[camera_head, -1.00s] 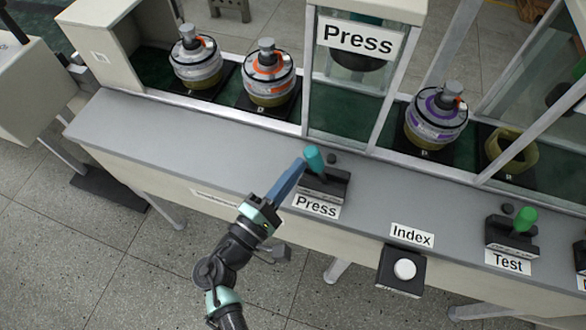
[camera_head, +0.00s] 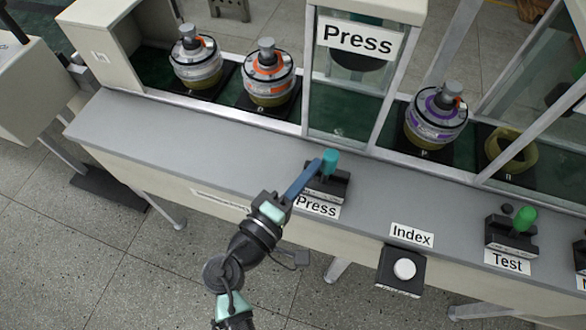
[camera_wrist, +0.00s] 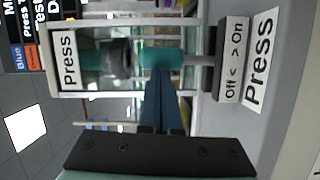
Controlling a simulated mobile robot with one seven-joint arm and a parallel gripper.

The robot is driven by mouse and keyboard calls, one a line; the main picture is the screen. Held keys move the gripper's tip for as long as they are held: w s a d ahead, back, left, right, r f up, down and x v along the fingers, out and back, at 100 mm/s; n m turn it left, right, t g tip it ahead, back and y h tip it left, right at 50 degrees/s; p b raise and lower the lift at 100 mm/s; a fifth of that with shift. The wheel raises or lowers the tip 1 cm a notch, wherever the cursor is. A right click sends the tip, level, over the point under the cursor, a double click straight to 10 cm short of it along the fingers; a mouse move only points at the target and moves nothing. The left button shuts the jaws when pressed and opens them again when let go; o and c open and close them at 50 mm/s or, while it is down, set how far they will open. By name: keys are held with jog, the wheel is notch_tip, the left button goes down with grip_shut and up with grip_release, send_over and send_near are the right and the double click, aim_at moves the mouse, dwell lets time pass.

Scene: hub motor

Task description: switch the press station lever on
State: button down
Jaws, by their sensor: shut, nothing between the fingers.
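The press station lever has a teal handle (camera_head: 330,160) on a dark base (camera_head: 328,184) at the counter's front edge, above a "Press" label. In the wrist view the teal handle (camera_wrist: 160,58) lies across the fingertips. The base plate there (camera_wrist: 233,60) reads "Off" and "On", and the handle stands roughly level with the middle between the words. My gripper (camera_head: 318,168) is shut and empty. Its blue fingers come from the lower left and their tips are at the handle's left side, seemingly touching it. The tips are partly hidden behind the handle in the wrist view.
An "Index" box with a white button (camera_head: 404,268) and a green-handled "Test" lever (camera_head: 524,219) are to the right. Motors (camera_head: 268,75) stand behind the counter. The press window frame (camera_head: 352,115) rises behind the lever. The counter left (camera_head: 200,140) is clear.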

jog(key=shift+s+d+r+m+g+y, duration=0.1)
jog(key=shift+s+d+m+g+y, duration=0.1)
jog(key=shift+d+m, duration=0.5)
jog(key=shift+s+d+r+m+g+y, duration=0.1)
jog(key=shift+s+d+m+y, duration=0.1)
jog(key=shift+d+m, duration=0.45)
jog(key=shift+a+m, duration=0.15)
jog(key=shift+m, duration=0.1)
